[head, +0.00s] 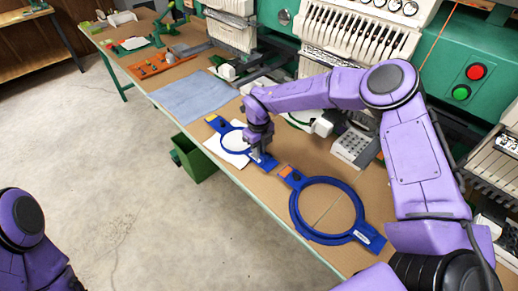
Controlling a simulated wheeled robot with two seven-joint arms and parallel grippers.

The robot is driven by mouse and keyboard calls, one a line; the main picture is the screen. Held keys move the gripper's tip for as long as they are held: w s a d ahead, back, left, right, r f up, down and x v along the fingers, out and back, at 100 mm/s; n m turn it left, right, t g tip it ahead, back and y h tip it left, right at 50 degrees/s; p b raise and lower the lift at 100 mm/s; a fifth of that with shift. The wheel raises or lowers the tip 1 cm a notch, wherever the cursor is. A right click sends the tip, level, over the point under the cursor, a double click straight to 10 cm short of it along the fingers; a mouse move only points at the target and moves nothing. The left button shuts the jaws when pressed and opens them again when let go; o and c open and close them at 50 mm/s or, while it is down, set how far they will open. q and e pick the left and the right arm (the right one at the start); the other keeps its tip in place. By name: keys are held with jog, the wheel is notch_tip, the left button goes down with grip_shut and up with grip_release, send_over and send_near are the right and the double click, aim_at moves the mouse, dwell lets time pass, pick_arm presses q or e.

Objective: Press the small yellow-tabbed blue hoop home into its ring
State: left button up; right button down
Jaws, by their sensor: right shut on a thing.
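The small blue hoop (224,128) lies on the table with a yellow tab (211,118) at its far left end. A white cloth (215,147) lies under it and shows inside the round opening. My right gripper (259,154) points down at the hoop's near right end and is shut on it. The fingers and wrist cover part of that end. I cannot tell the hoop from its ring at this size, nor how deep it sits. My left gripper is out of view; only part of my left arm shows at the lower left.
A larger blue hoop (296,214) with an orange tab (286,171) lies nearer on the brown table. A grey-blue cloth (193,97) lies farther along. Green embroidery machines (473,50) stand behind. A green bin (198,163) stands beside the table's front edge.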

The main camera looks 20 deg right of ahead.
jog(key=c, duration=1.1)
grip_release()
jog(key=shift+o, duration=0.2)
